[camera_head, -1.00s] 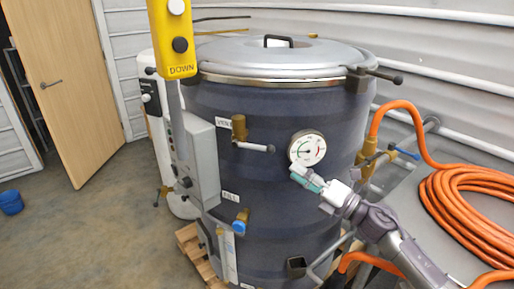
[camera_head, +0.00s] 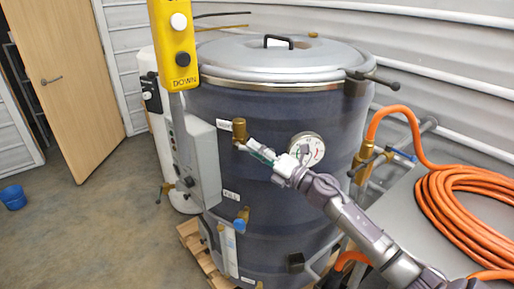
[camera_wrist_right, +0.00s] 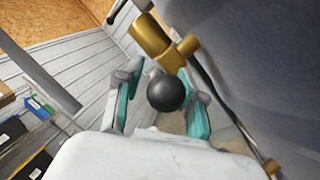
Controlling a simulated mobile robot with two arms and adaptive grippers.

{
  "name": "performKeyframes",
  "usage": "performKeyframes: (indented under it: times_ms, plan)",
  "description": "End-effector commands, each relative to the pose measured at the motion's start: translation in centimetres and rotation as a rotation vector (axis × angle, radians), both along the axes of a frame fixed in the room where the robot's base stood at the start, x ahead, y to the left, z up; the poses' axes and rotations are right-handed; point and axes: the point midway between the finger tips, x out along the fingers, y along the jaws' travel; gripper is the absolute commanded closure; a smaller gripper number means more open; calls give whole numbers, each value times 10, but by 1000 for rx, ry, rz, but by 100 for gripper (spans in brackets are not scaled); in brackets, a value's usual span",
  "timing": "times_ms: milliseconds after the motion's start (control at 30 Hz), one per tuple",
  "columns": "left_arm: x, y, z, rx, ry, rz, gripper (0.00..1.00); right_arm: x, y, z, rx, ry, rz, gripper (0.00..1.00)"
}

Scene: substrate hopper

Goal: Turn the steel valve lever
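The brass valve (camera_head: 240,130) sticks out from the upper front of the dark vessel (camera_head: 280,120). Its lever is mostly hidden by my right gripper (camera_head: 258,152) in the head view. In the right wrist view, the lever's black ball knob (camera_wrist_right: 169,94) sits between the two teal-padded fingers of my right gripper (camera_wrist_right: 164,86). The fingers stand apart on either side of it, with a gap visible at the left finger; contact on the right is unclear. The brass valve body (camera_wrist_right: 150,35) is just beyond the knob. My left gripper is not in view.
A pressure gauge (camera_head: 307,149) is right of the valve, partly behind my right gripper. A yellow DOWN pendant (camera_head: 174,45) and grey control box (camera_head: 202,160) stand to the left. A blue-tipped lower valve (camera_head: 241,220) is below. An orange hose (camera_head: 455,205) lies coiled at right.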

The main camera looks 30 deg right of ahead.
Motion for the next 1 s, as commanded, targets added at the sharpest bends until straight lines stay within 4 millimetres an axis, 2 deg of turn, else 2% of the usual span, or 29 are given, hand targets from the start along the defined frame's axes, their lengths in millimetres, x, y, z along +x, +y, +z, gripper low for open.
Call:
performKeyframes:
  times_ms: [267, 500, 867, 1000]
  plan:
    - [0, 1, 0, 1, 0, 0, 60, 1, 0, 0, 0, 0, 0, 61]
    - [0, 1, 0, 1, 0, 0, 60, 1, 0, 0, 0, 0, 0, 99]
    - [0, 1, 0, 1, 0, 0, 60, 1, 0, 0, 0, 0, 0, 100]
    - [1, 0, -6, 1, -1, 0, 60, 5, 0, -3, 5, -6, -2, 100]
